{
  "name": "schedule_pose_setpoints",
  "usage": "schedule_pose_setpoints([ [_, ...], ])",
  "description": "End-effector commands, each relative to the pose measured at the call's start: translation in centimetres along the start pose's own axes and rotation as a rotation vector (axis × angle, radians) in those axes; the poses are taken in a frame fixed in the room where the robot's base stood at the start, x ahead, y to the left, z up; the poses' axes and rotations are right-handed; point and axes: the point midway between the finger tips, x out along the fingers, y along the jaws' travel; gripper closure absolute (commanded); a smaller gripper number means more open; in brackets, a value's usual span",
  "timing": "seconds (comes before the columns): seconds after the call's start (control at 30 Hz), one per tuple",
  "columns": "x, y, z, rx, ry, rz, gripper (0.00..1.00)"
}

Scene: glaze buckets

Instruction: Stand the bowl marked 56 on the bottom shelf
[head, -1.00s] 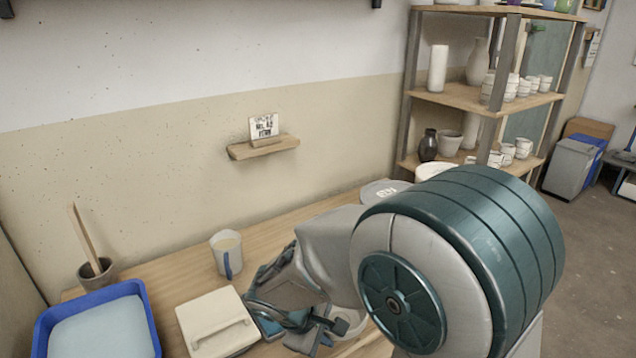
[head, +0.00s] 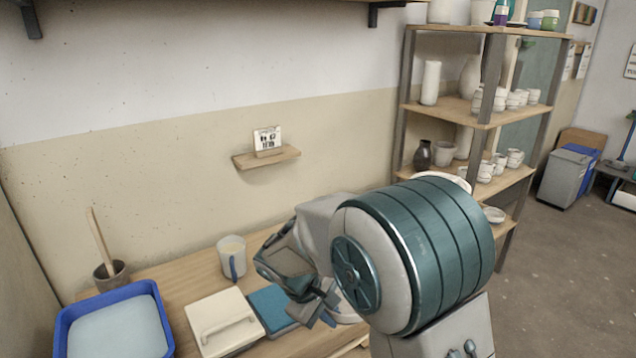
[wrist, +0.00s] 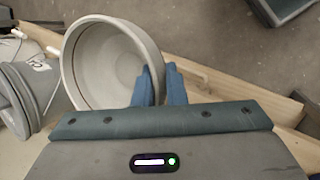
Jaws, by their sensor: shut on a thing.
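In the wrist view a pale grey bowl (wrist: 82,90) is tipped toward the camera, its inside showing. My gripper (wrist: 160,84) is shut on its wall at the right side. No number shows on the bowl from here. In the head view my gripper (head: 318,303) is low over the front of the table, and my arm hides most of what it holds. The shelf rack stands at the right. Its lowest visible shelf (head: 506,228) has a small dish (head: 494,215) on it and is partly hidden by my arm.
The table holds a blue tray (head: 160,300), a lidded white box (head: 232,338), a blue pad (head: 268,306) and a mug (head: 231,262). Pots fill the middle shelf (head: 515,178). Floor is open at right.

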Motion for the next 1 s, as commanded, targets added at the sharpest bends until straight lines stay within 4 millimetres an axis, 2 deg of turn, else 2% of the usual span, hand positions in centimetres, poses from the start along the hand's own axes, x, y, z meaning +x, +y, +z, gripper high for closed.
schedule_pose_setpoints([
  [0.03,-0.5,1.5,-0.3,0.036,-0.015,-0.009,1.00],
  [0.3,-1.7,9.8,-1.8,0.272,-0.126,-0.083,1.00],
  [0.6,-1.8,18.7,-1.5,0.529,-0.247,-0.161,1.00],
  [0.8,-1.4,22.7,-0.8,0.652,-0.304,-0.200,1.00],
  [1.0,-1.1,24.3,-0.3,0.707,-0.331,-0.217,1.00],
])
